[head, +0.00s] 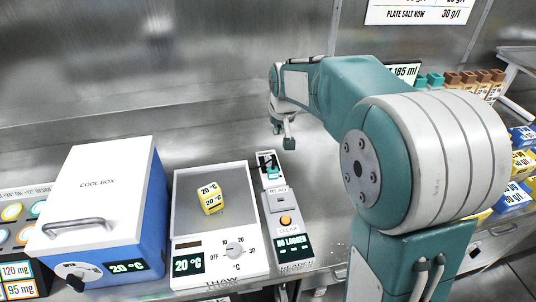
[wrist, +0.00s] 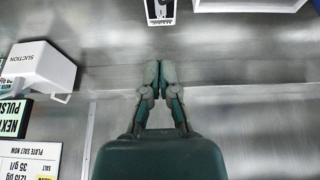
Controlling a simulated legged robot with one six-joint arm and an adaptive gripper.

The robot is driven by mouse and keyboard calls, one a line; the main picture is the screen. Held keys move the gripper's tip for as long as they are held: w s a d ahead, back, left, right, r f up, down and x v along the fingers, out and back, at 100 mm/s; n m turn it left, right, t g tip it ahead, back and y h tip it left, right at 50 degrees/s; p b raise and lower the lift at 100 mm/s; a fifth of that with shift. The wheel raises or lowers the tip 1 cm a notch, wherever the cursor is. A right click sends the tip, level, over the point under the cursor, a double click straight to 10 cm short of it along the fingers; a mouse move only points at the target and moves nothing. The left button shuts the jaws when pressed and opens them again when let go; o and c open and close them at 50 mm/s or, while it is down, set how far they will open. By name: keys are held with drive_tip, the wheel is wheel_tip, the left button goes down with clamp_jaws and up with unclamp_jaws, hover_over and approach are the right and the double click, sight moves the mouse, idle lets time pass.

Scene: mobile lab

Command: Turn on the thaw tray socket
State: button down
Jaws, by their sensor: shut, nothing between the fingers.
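The thaw tray (head: 252,188) is a white unit with a sunken grey plate, a dial (head: 235,249) and a lit 20 °C display. A yellow block (head: 212,198) marked 20 °C sits on its plate. A small black-and-white unit with a teal part (head: 269,166) stands at the tray's back right; I cannot tell whether it is the socket. A similar black-and-white piece (wrist: 160,10) shows at the top edge in the wrist view. My gripper (head: 289,146) is shut and empty, raised near the back wall, right of that unit. Its closed fingers show in the wrist view (wrist: 160,68).
A white and blue cool box (head: 110,190) stands left of the tray. A reader (head: 294,245) with an orange button and a NO LOGGER display stands right of it. Coloured boxes (head: 520,163) fill the far right. A white SUCTION unit (wrist: 40,68) is at left in the wrist view.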

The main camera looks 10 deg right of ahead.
hover_over(268, 158)
drive_tip(key=s, duration=0.5)
wheel_tip(268, 158, down, 8)
drive_tip(key=r, duration=0.1)
drive_tip(key=shift+w+f, duration=0.1)
drive_tip(key=shift+f, duration=0.1)
drive_tip(key=shift+f, duration=0.1)
drive_tip(key=x, duration=0.9)
drive_tip(key=s+x, duration=0.1)
drive_tip(key=x, duration=0.3)
drive_tip(key=shift+w+f, duration=0.15)
drive_tip(key=shift+f, duration=0.4)
drive_tip(key=shift+f+g, duration=0.1)
drive_tip(key=shift+g, duration=0.2)
drive_tip(key=shift+w+f, duration=0.15)
drive_tip(key=shift+f, duration=0.05)
